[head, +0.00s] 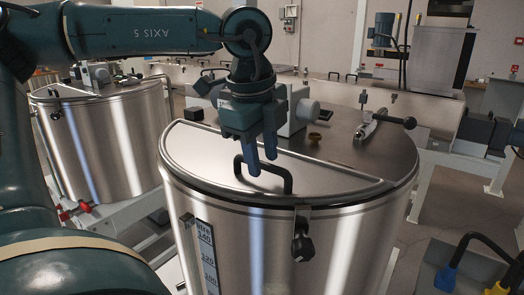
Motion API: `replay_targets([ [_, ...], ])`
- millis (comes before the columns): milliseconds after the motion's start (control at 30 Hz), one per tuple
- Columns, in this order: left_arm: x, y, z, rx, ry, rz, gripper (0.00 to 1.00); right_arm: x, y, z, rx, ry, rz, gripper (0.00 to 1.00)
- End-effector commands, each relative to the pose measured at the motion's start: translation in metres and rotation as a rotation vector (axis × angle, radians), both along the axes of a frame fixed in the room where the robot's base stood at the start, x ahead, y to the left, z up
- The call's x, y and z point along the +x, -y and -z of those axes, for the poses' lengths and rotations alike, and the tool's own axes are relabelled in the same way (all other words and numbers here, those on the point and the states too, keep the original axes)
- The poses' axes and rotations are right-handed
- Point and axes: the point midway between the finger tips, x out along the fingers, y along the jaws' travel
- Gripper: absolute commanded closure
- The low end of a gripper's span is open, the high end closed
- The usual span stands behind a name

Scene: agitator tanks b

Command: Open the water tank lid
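The water tank (130,150) or tank in front of me is not labelled, but the nearest one is a large steel cylinder (250,240) with a level scale on its front. Its front half-round lid (215,155) lies flat and closed, with a black bar handle (283,174) near the front edge. My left gripper (262,163) points down at the handle from above. Its two fingers are apart, with a narrow gap, one on the near side of the bar and one toward the far side. Contact with the bar is unclear. My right gripper is out of view.
A black-knobbed clamp (303,245) sits on the front rim. A motor unit (300,110) and a valve lever (380,118) stand on the rear top. A second steel tank (95,150) is at left. Blue and yellow plugs (446,279) are at lower right.

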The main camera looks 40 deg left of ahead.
Motion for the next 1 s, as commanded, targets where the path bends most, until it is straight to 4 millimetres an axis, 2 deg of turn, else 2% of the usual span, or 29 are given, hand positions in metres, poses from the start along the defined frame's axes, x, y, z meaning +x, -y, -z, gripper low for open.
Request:
replay_targets([
  [100,-0.0001,0.0,-0.0001,0.0,0.0,0.0,0.66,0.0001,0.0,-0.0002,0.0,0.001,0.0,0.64],
  [533,-0.0001,0.0,-0.0006,0.0,0.0,0.0,1.0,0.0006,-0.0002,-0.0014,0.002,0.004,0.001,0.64],
  [1000,-0.0001,-0.0009,-0.0013,0.0,0.001,0.0,1.0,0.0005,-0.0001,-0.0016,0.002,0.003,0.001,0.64],
])
